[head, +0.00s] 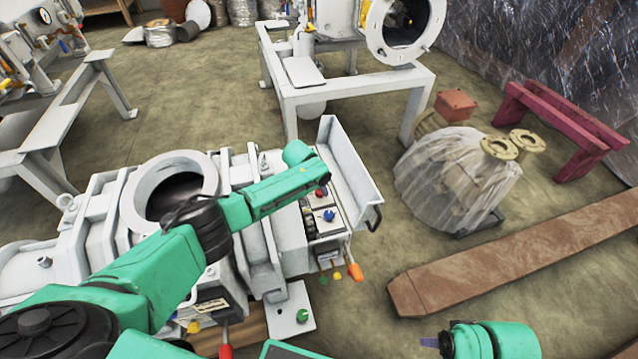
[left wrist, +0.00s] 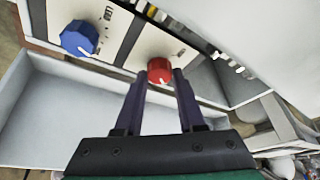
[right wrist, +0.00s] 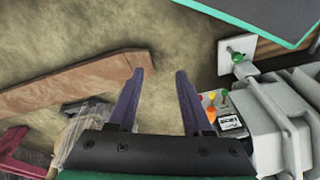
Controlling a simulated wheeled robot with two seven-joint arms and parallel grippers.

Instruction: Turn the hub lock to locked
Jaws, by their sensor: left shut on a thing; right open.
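A small control panel on the white vacuum machine (head: 245,215) carries a red knob (left wrist: 160,70) and a blue knob (left wrist: 80,38), both on pale label plates. In the head view the blue knob (head: 329,215) sits just in front of the red knob (head: 321,191). My left gripper (left wrist: 160,78) is shut on the red knob, one finger on each side. The knob has a white pointer mark; the plate's lettering is too small to read. I cannot tell which position is locked. My right gripper (right wrist: 160,72) is open and empty, away from the panel, at the lower right in the head view.
A white tray (head: 350,165) stands beside the panel. An orange-tipped handle (head: 355,272) and small coloured knobs are below it. A rusty beam (head: 530,250), a wrapped drum (head: 455,180) and a red trestle (head: 560,130) stand to the right. Floor between machine and beam is clear.

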